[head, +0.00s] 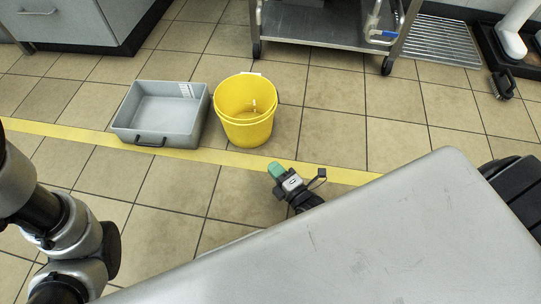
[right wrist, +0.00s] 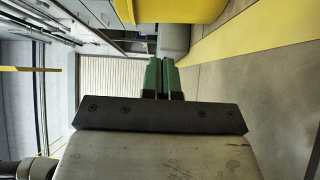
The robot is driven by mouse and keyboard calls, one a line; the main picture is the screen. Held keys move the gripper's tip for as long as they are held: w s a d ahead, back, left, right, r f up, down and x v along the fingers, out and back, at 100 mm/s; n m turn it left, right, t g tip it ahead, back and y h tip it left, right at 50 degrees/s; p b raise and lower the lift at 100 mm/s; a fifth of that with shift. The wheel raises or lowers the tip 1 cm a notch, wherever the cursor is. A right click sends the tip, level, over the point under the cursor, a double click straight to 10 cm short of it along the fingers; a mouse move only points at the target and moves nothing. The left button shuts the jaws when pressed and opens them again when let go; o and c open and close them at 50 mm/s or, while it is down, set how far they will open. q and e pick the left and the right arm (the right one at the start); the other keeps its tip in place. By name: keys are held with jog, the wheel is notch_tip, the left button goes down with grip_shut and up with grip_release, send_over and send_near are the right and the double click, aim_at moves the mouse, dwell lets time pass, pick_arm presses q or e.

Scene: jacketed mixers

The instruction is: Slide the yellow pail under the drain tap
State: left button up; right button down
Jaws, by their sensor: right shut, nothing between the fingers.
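The yellow pail (head: 243,133) stands upright on the tiled floor, just beyond the yellow floor line. A valve with a blue handle (head: 383,34), which looks like the drain tap, is under the steel stand at the upper right, and the pail is to its left and nearer me. My right gripper (head: 274,169) has green fingers, shut and empty, in front of the pail and slightly right, with a gap in the picture between them. In the right wrist view the shut fingers (right wrist: 164,78) point toward the yellow pail (right wrist: 175,10), cut off at the top. My left gripper is out of view.
A grey tray (head: 122,128) with a dark handle sits close to the pail's left. The steel stand (head: 325,28) has wheeled legs right of the pail. A floor grate (head: 440,42) lies farther right. The tiles between the pail and the stand are clear.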

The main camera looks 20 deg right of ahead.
jog(key=b, duration=0.5)
send_near(253, 132)
jog(key=w+a, duration=0.3)
jog(key=a, duration=0.1)
jog(key=w+b, duration=0.1)
jog(key=w+d+b, duration=0.1)
jog(key=w+b, duration=0.1)
jog(key=shift+d+f, duration=0.15)
jog(key=shift+d, duration=0.15)
jog(key=shift+w+d+r+b, duration=0.25)
jog(key=shift+w+d+b, duration=0.15)
jog(key=shift+w, duration=0.15)
